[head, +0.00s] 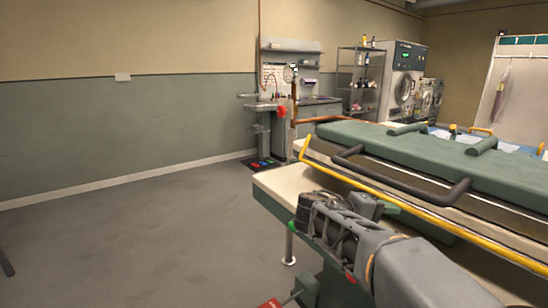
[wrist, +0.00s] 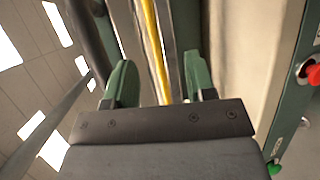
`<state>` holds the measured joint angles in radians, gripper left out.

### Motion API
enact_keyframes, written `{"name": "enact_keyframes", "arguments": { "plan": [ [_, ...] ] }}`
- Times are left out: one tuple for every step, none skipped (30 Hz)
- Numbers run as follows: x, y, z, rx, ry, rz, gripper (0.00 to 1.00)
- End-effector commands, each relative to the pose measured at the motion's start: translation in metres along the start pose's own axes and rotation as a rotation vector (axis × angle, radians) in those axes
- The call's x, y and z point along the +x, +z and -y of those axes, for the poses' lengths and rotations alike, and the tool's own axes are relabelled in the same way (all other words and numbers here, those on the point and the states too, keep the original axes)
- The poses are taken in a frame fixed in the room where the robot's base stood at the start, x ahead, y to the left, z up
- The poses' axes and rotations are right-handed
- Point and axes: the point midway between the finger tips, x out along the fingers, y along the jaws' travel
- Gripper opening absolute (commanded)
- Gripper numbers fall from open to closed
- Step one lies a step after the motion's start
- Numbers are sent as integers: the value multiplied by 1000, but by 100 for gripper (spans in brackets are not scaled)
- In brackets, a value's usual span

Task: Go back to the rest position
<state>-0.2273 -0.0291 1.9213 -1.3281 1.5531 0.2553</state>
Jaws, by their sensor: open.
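My gripper shows in the wrist view (wrist: 160,78) with its two green fingers apart, so it is open. No object is held between the fingers. A yellow bar (wrist: 153,40) runs through the gap in that view; how far beyond the fingertips it lies, I cannot tell. In the head view my arm reaches in from the lower right, low beside the front of a pressing machine (head: 400,148) with a green padded top.
The machine's yellow bar (head: 400,195) and black handle (head: 400,180) run close above my arm. A red button (wrist: 314,74) is at the right in the wrist view. Washing machines (head: 404,85) and a shelf rack (head: 360,75) stand at the back.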

Motion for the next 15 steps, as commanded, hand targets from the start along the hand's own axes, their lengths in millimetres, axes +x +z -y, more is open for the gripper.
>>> {"name": "enact_keyframes", "arguments": {
  "plan": [
    [-4,18,-24,-9,-109,-4,50],
    [-4,26,-24,-14,-180,-10,50],
    [-7,37,-23,-16,-274,-19,50],
    [-10,46,-22,-13,-343,-26,50],
    [-14,53,-21,-9,-412,-35,50],
    [-20,63,-21,2,-503,-48,50],
    [-25,70,-21,14,-569,-58,50],
    [-32,77,-21,27,-633,-68,50],
    [-40,85,-21,50,-714,-82,50],
    [-47,90,-22,68,-773,-93,50],
    [-54,95,-22,90,-829,-103,50],
    [-64,100,-24,119,-897,-117,50],
    [-71,104,-26,143,-946,-128,50],
    [-78,107,-27,168,-990,-138,50],
    [-86,110,-29,200,-1044,-150,50]
  ]
}}
